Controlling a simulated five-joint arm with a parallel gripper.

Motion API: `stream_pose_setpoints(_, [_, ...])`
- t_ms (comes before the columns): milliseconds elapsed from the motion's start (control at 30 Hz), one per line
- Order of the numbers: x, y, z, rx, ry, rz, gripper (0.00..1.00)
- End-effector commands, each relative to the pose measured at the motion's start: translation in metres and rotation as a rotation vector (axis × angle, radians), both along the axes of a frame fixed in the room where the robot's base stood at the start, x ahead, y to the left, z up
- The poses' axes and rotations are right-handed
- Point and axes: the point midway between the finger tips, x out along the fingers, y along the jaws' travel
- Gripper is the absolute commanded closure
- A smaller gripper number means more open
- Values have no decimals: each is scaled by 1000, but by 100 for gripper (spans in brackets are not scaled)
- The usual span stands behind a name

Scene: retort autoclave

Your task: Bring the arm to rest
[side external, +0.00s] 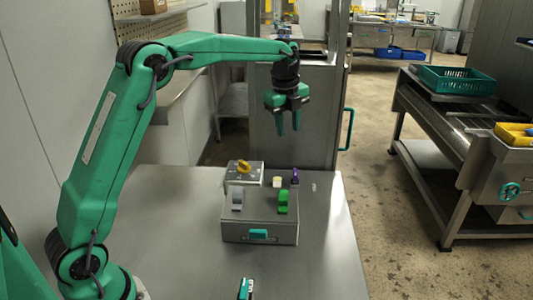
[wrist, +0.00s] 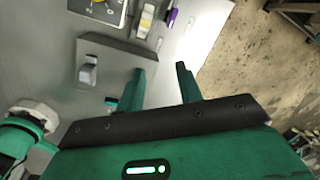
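My gripper (side external: 289,120) hangs pointing down in the air above the back of the control box, well clear of it. Its two green fingers are apart with nothing between them. In the wrist view the gripper (wrist: 161,75) also shows spread, empty fingers. The grey control box (side external: 260,213) stands on the metal table (side external: 190,245).
A small green and black item (side external: 245,289) lies at the table's front edge. A grey door panel with a teal handle (side external: 347,128) stands behind the table. To the right, a roller conveyor (side external: 440,125) carries a green crate (side external: 456,80). The table around the box is mostly bare.

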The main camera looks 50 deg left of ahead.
Motion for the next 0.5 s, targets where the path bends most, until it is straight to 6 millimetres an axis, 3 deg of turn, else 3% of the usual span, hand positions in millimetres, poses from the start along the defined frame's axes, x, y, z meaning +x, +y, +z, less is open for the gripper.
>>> stream_pose_setpoints(200, [-40,-10,33,-31,-53,223,65])
stream_pose_setpoints(500, [-101,-22,61,-95,-121,534,65])
